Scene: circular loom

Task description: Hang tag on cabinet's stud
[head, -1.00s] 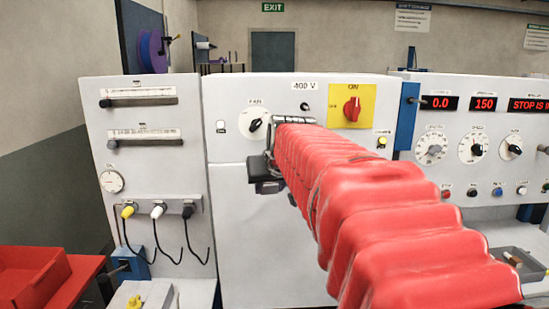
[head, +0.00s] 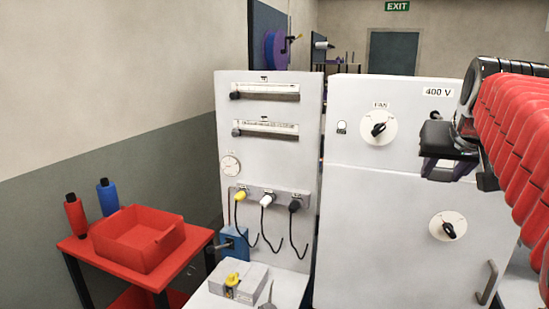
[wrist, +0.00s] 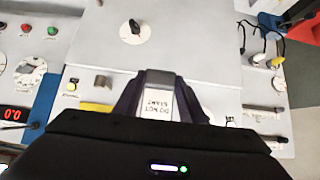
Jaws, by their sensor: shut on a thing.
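My gripper (head: 446,168) is in front of the cabinet's upper part in the head view, right of the FAN knob. In the wrist view my gripper (wrist: 160,106) is shut on a white tag (wrist: 157,102), whose "DO NOT START" lettering appears upside down. Contact between tag and cabinet cannot be judged.
Left of the cabinet stands a panel (head: 268,168) with gauges and hanging black cables. A grey box (head: 238,284) sits before it. A red table holds a red bin (head: 138,240) and two spools. A lower knob (head: 447,226) and handle (head: 487,283) are on the cabinet.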

